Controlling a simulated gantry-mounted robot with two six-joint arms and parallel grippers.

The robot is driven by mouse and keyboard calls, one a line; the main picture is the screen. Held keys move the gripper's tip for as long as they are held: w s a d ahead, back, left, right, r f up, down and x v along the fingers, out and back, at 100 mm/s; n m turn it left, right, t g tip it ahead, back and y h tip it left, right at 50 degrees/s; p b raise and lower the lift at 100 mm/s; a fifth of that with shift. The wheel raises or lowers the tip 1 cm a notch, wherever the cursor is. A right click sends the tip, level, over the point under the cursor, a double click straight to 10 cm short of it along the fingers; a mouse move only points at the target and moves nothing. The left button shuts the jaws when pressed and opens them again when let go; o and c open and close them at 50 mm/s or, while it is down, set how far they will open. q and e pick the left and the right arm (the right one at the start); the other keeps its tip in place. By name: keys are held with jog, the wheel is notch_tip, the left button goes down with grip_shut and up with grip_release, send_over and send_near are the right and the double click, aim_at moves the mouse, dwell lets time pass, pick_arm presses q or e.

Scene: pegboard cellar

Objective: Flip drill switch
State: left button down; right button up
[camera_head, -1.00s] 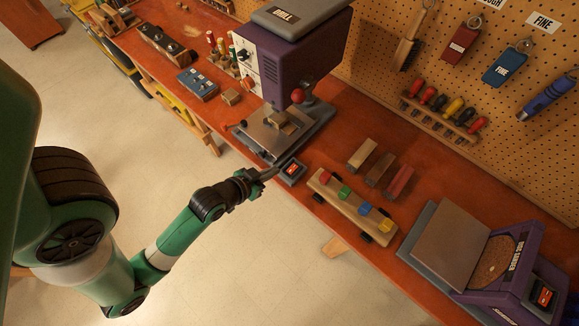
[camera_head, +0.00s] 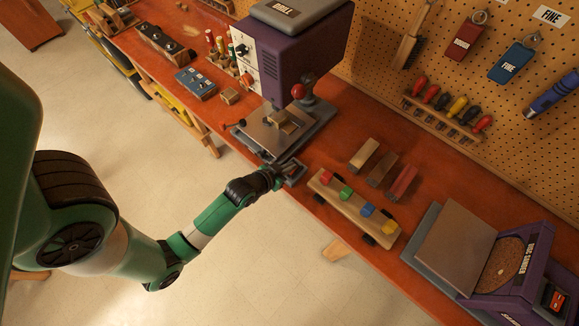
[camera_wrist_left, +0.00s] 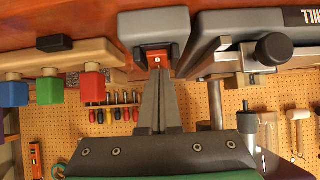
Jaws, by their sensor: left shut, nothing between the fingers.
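The drill switch is a small grey box (camera_head: 297,176) at the front edge of the orange bench, just in front of the drill press base. My left gripper (camera_head: 282,172) is at the box and covers part of it. In the left wrist view the grey switch box (camera_wrist_left: 148,24) has a red rocker (camera_wrist_left: 171,56) with a small white mark. My left gripper (camera_wrist_left: 158,74) is shut and empty, its tips right at the rocker; I cannot tell whether they touch it. The purple drill press (camera_head: 295,55) stands behind the switch. My right gripper is not in view.
A wooden rack with coloured pegs (camera_head: 335,202) stands right of the switch, with several wooden blocks (camera_head: 381,170) behind it. The purple disc sander (camera_head: 513,255) is farther right. Tools hang on the pegboard (camera_head: 375,70).

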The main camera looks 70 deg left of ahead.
pick_arm(q)
jog(key=shift+w+a+f, duration=0.1)
jog(key=shift+w+f, duration=0.1)
jog(key=shift+f, duration=0.05)
jog(key=shift+w, duration=0.1)
jog(key=shift+w+a+r, duration=0.3)
jog(key=shift+w+a, duration=0.05)
jog(key=shift+w, duration=0.2)
jog(key=shift+r+p, duration=0.15)
jog(key=shift+p, duration=0.25)
jog(key=r+p, duration=0.4)
jog(key=shift+w+a, duration=0.15)
jog(key=shift+w, duration=0.1)
jog(key=s+d+r+p, duration=0.2)
jog(key=s+r, duration=0.3)
jog(key=r, duration=0.3)
jog(key=shift+d, duration=0.4)
